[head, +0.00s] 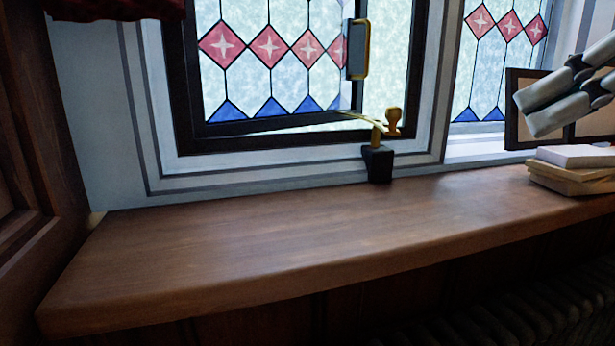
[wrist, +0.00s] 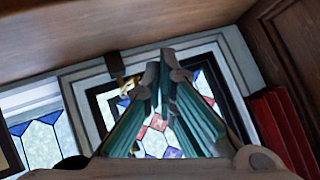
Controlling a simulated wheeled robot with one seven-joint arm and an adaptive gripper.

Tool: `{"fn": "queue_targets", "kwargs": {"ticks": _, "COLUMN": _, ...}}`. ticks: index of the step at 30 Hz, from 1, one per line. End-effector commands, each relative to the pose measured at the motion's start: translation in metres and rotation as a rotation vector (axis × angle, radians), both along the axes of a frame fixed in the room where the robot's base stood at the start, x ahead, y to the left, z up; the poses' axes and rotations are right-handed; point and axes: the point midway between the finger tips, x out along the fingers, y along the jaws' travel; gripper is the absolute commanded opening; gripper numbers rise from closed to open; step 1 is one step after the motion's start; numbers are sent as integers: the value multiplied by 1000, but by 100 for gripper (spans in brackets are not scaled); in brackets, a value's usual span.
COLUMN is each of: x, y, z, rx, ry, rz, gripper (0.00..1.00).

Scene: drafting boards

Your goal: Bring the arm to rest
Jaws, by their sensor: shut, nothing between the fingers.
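My gripper (head: 530,113) shows at the upper right of the head view, in front of a dark-framed panel and above a stack of books. Its grey fingers are close together, hold nothing and touch nothing that I can make out. The wrist view shows the fingers (wrist: 165,72) meeting at their tips, with the stained-glass window (wrist: 158,122) behind them. The rest of my arm is outside the head view.
A wooden sill (head: 240,240) runs below the leaded window (head: 270,50); its left and middle are clear. A black and brass latch (head: 378,163) stands at its back. Stacked books (head: 572,172) and a framed panel (head: 512,125) are at the right.

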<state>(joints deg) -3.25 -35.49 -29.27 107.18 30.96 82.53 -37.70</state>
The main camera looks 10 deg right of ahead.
Motion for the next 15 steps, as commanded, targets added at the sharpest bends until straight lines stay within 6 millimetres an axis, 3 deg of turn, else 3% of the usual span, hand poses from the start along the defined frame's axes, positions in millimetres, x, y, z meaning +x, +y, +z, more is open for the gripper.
{"fn": "queue_targets", "kwargs": {"ticks": 5, "x": -6, "y": 27, "z": -50, "rx": -70, "ry": 156, "rz": -72, "gripper": 0}}
{"fn": "queue_targets", "kwargs": {"ticks": 9, "x": -23, "y": 47, "z": -110, "rx": -197, "ry": 292, "rz": -166, "gripper": 0}}
{"fn": "queue_targets", "kwargs": {"ticks": 15, "x": -53, "y": 54, "z": -181, "rx": -394, "ry": 379, "rz": -288, "gripper": 0}}
